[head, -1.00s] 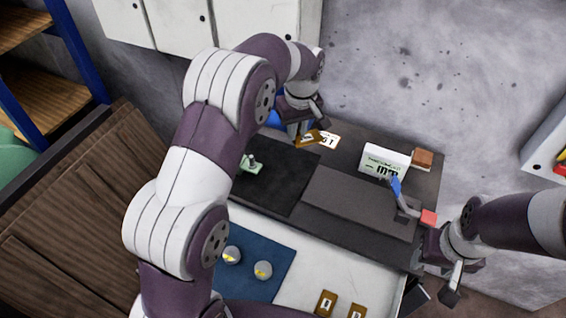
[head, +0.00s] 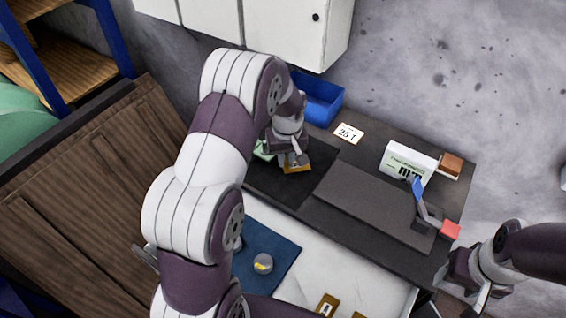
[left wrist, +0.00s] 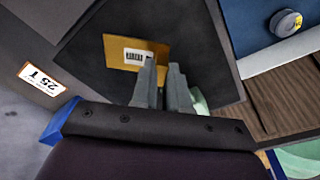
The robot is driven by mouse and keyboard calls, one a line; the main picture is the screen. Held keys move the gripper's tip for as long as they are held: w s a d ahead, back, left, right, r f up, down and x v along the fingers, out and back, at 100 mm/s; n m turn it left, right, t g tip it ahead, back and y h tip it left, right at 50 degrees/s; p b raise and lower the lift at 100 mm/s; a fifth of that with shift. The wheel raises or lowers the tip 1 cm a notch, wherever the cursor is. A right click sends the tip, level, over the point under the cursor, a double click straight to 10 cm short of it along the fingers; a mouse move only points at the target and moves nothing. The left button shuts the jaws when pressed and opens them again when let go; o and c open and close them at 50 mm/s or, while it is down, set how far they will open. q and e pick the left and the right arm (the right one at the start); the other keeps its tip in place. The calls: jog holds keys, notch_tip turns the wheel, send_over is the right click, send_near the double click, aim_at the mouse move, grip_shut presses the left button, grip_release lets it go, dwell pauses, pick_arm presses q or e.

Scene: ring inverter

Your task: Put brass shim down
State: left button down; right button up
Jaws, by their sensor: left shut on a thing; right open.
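My left gripper (head: 297,160) is shut on a brass shim (head: 293,168), a flat gold-brown plate. The shim is over the black mat (head: 275,188), close to its surface; I cannot tell whether it touches. In the left wrist view, the fingertips (left wrist: 160,72) are at the shim's (left wrist: 122,62) edge, and a barcode label shows on its face. A pale green item (head: 263,150) is beside the gripper, mostly hidden behind it and the arm. My right gripper (head: 470,292) is open and apart at the lower right.
A blue bin (head: 320,97) and a "25 T" card (head: 348,134) are behind the mat. Right of it are a dark raised plate (head: 370,208), a white sign (head: 408,160), a brown block (head: 451,165) and a blue-and-red-ended lever (head: 424,208). A blue mat (head: 280,245) lies in front.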

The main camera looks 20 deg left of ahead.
aim_at(285, 168)
pick_arm(q)
notch_tip(285, 168, down, 4)
jog(key=shift+f+p, duration=0.2)
jog(key=shift+p, duration=0.45)
jog(key=shift+a, duration=0.1)
jog(key=shift+f, duration=0.1)
jog(key=shift+f, duration=0.15)
jog(key=c, duration=1.1)
grip_release()
